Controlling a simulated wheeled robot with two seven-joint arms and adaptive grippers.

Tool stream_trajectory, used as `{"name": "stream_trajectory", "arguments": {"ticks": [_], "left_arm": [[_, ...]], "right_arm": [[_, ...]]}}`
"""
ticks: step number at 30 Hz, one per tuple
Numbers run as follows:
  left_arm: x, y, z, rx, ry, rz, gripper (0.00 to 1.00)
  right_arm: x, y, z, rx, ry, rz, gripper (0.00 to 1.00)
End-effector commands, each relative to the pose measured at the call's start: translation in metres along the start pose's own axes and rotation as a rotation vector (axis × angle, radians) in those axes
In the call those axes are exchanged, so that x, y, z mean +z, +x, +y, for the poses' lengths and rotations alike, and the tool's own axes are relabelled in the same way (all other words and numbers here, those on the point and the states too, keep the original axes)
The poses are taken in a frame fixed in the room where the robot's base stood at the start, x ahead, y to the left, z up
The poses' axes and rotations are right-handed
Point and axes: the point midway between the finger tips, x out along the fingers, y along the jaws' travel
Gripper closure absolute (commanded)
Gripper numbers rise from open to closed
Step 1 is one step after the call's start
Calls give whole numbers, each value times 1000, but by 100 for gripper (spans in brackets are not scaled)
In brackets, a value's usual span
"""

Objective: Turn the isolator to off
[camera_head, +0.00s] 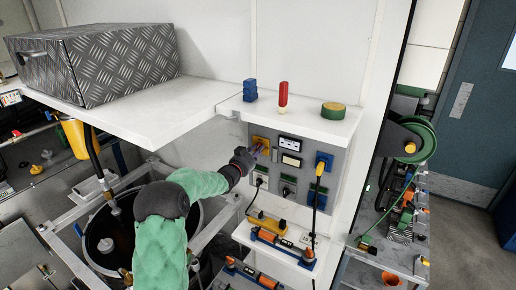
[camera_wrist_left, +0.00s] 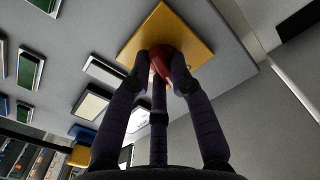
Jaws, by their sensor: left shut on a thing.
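The isolator is a red knob (camera_wrist_left: 164,63) on a square yellow plate (camera_wrist_left: 190,30), mounted on the grey control panel. In the head view the yellow plate (camera_head: 261,140) is at the upper left of the panel, partly behind my fingers. My left gripper (camera_head: 257,151) reaches it from the left. In the left wrist view the fingers of my left gripper (camera_wrist_left: 160,72) are closed around the red knob, which they partly cover. I cannot read any position marks on the plate. My right gripper is not in view.
The grey panel (camera_head: 298,203) also bears displays, sockets and a blue-and-yellow plug (camera_head: 323,163) with a hanging cable. A white shelf (camera_head: 290,116) juts out above, holding a red-capped item (camera_head: 283,95) and a green roll (camera_head: 333,110). A lower ledge holds orange tools.

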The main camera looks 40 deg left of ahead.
Motion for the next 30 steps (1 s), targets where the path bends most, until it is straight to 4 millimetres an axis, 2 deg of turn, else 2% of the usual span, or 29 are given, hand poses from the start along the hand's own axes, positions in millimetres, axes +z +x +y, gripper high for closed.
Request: {"name": "stream_trajectory", "arguments": {"ticks": [1, 5, 13, 26, 27, 29, 30], "left_arm": [[-13, 1, -6, -9, 9, 23, 100], [-13, 1, -6, -9, -17, 23, 100], [-15, 1, -7, -7, -217, 24, 100], [-15, 1, -7, -6, -286, 24, 100], [-15, 1, -8, -6, -308, 24, 76], [-13, 1, -7, -6, -304, 23, 59], [-12, 1, -6, -5, -305, 20, 59]], "right_arm": [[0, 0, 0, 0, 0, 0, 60], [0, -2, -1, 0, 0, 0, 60], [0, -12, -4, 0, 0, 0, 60], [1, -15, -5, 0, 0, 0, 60], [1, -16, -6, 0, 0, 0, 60], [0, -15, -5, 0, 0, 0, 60], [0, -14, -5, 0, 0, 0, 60]]}}
